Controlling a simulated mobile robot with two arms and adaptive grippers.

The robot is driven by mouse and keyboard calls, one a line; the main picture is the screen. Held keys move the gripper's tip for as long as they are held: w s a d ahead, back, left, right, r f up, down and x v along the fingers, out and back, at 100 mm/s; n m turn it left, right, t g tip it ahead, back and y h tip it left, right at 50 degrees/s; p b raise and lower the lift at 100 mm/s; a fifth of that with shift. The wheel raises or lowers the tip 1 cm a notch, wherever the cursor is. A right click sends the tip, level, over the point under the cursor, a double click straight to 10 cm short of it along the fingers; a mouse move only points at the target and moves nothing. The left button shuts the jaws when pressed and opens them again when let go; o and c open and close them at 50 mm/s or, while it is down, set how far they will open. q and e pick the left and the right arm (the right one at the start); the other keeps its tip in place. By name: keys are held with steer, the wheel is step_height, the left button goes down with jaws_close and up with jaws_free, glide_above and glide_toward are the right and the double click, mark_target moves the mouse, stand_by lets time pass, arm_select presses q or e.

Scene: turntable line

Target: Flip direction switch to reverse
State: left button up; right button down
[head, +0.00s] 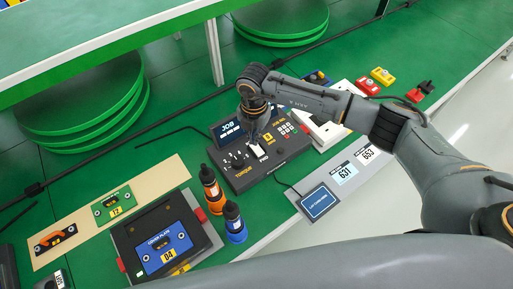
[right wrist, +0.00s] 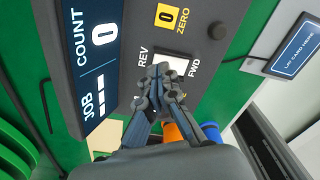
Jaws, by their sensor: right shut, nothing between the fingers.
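The direction switch is a white rocker on the dark control console (head: 240,183), between the printed labels REV and FWD. In the right wrist view the white rocker (right wrist: 177,64) shows just beyond my fingertips, partly covered by them. My right gripper (right wrist: 162,70) is shut and empty, its tips at the REV side of the rocker. In the head view my right gripper (head: 253,139) points down onto the console, beside the white rocker (head: 258,151). I cannot tell whether the tips touch it or which way it is tilted. My left gripper is not in view.
The console carries a JOB display (head: 229,128), a yellow zero key (right wrist: 171,16) and small toggles. An orange bottle (head: 212,190) and a blue bottle (head: 234,222) stand in front. A card pad (head: 319,202) lies to the right. Green turntable discs (head: 85,120) are behind.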

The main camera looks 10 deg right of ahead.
steer(key=shift+f+b, duration=0.85)
steer(key=shift+f, duration=0.25)
stand_by(0.6)
steer(key=shift+r+p, duration=2.5)
steer(key=shift+r, duration=1.1)
steer(key=shift+d+f, duration=0.1)
